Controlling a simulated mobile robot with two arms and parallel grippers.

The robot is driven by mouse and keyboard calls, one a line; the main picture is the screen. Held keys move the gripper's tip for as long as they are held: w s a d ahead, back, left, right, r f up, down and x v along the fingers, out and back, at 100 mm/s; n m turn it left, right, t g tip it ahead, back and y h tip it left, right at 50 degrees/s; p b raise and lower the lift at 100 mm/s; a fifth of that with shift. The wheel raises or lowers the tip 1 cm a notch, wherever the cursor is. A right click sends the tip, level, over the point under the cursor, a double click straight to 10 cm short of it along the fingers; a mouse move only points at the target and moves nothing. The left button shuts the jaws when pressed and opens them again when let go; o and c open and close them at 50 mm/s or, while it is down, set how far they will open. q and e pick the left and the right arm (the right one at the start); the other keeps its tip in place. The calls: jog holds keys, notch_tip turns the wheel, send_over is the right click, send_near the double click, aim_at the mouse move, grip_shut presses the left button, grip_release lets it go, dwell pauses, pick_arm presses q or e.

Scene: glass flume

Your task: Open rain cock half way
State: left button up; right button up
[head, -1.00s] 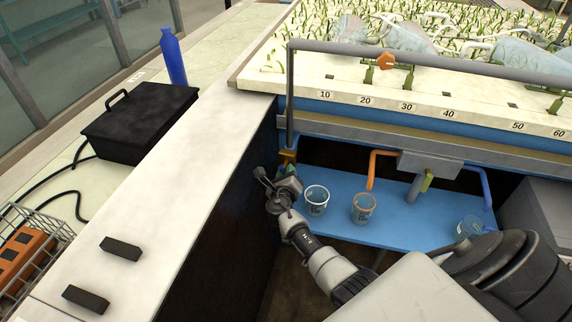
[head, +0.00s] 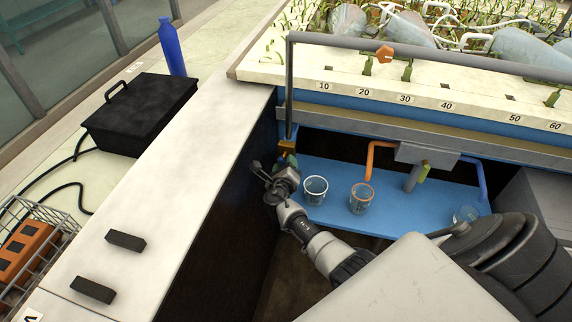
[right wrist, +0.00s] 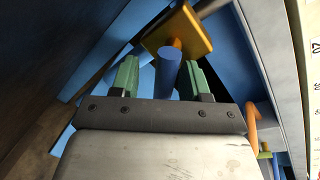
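The brass-coloured cock (head: 288,145) sits at the foot of the thin grey upright pipe (head: 290,90), at the left end of the flume. In the right wrist view its yellow-orange plate (right wrist: 192,35) shows behind a blue round handle (right wrist: 169,75). My right gripper (head: 286,162) is just below the cock in the head view. Its green fingers (right wrist: 160,78) stand open on either side of the blue handle. A gap shows on the left; I cannot tell whether the right finger touches. My left gripper is not in view.
On the blue shelf (head: 390,205) below the flume stand a white-rimmed cup (head: 315,190), an orange-rimmed cup (head: 360,199) and a blue-tinted cup (head: 466,214). Orange (head: 372,158) and blue (head: 481,178) pipes hang above it. A white-topped wall (head: 170,185) stands close left of my right arm.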

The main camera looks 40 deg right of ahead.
jog(key=shift+s+r, duration=0.1)
jog(key=shift+r, duration=0.05)
jog(key=shift+s+a, duration=0.2)
jog(key=shift+s, duration=0.05)
jog(key=p+v, duration=0.1)
jog(key=v, duration=0.9)
jog(key=shift+p, duration=0.3)
